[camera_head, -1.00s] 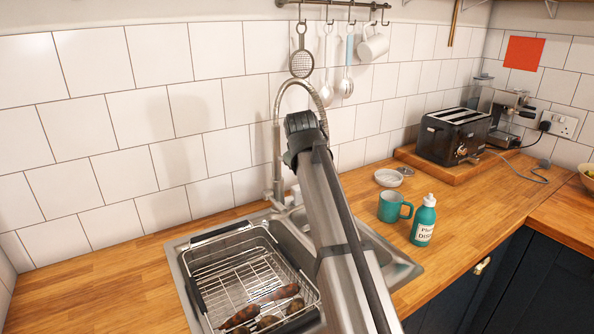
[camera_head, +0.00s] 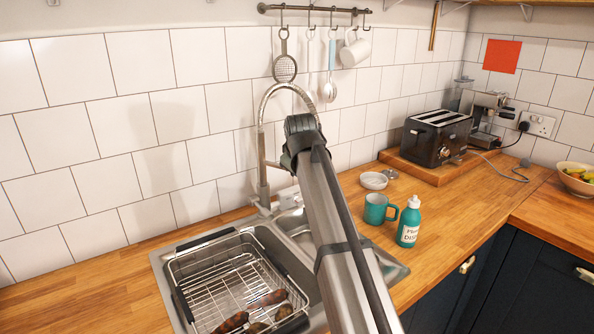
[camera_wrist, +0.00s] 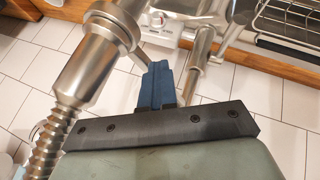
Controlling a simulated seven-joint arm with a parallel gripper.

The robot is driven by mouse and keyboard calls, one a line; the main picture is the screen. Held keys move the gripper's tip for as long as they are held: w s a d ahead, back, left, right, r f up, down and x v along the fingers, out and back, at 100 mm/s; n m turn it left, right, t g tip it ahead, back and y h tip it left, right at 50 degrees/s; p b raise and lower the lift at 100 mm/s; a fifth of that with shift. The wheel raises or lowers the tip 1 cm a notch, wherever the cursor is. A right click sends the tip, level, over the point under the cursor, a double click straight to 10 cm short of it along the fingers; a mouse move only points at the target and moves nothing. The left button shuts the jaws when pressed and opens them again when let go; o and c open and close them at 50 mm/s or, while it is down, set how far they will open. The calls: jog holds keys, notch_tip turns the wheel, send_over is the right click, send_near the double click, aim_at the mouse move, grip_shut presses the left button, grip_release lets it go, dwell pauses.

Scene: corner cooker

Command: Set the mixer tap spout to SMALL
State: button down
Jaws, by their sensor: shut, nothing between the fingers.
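The mixer tap (camera_head: 263,180) is brushed metal and stands behind the sink, with a coiled hose arching up and over to the right. My arm hides the hose's lower end in the head view. In the wrist view, the tap's thick metal spout head (camera_wrist: 88,65) is at the left, with the coil below it and a thin bracket reaching right. My gripper (camera_wrist: 158,68) has its blue fingers shut and empty, just right of the spout head, near the bracket's end. I cannot tell whether they touch. Any SMALL marking is not legible.
A wire rack (camera_head: 235,275) with brown items sits in the sink. A teal mug (camera_head: 375,209) and soap bottle (camera_head: 409,222) stand right of the sink. A toaster (camera_head: 436,136) is behind them. Utensils and a white mug (camera_head: 355,52) hang from the wall rail (camera_head: 315,10).

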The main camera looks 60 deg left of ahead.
dwell(0.3)
jog(key=s+d+r, duration=0.6)
jog(key=d+r, duration=0.1)
jog(key=r, duration=0.1)
jog(key=shift+d, duration=0.15)
dwell(0.7)
